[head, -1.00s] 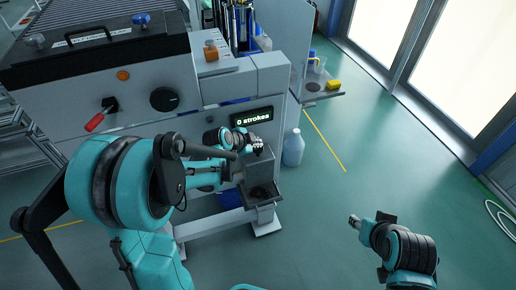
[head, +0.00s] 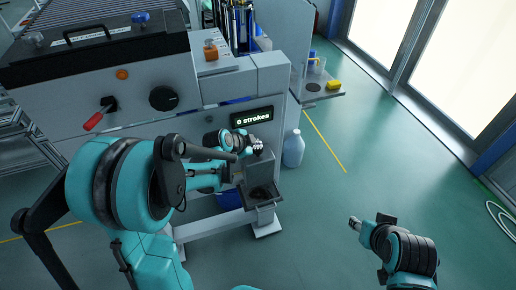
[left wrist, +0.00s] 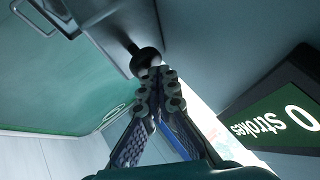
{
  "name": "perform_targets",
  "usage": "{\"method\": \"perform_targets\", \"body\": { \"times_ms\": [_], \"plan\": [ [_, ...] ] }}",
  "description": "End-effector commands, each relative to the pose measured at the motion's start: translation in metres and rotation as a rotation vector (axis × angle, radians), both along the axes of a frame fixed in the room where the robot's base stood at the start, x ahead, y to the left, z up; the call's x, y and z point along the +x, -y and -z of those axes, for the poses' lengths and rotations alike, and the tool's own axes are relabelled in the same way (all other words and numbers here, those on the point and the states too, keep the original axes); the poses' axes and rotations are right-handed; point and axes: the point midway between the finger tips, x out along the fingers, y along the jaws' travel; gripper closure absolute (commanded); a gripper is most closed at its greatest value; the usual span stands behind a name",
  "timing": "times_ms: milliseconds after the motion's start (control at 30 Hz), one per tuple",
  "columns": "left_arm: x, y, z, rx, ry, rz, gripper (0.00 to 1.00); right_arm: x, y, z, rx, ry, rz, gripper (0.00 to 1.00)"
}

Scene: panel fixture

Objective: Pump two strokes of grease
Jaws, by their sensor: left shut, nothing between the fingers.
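The grease pump is a grey box (head: 259,168) on the cabinet front with a small dark tray below it. The display (head: 251,117) above it reads "0 strokes"; it also shows sideways in the left wrist view (left wrist: 272,124). My left gripper (head: 258,148) is at the top of the pump box. In the left wrist view its fingers (left wrist: 160,82) are shut and empty. A dark round knob (left wrist: 147,61) on a short stem sits just beyond the fingertips; I cannot tell whether they touch. My right gripper (head: 356,222) is low at the right, away from the pump, its opening unclear.
The cabinet (head: 150,85) carries a red-handled switch (head: 97,118) and a black dial (head: 164,98). A pale jug (head: 293,148) stands on the floor right of the pump.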

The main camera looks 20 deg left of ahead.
Motion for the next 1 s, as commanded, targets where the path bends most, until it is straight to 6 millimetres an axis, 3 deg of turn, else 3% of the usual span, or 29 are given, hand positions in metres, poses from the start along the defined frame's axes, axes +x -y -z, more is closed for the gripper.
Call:
{"method": "perform_targets", "body": {
  "times_ms": [1000],
  "plan": [
    [0.000,0.000,0.013,0.001,0.000,-0.001,1.00,0.000,0.000,0.012,0.000,0.000,0.000,0.60]
  ]
}}
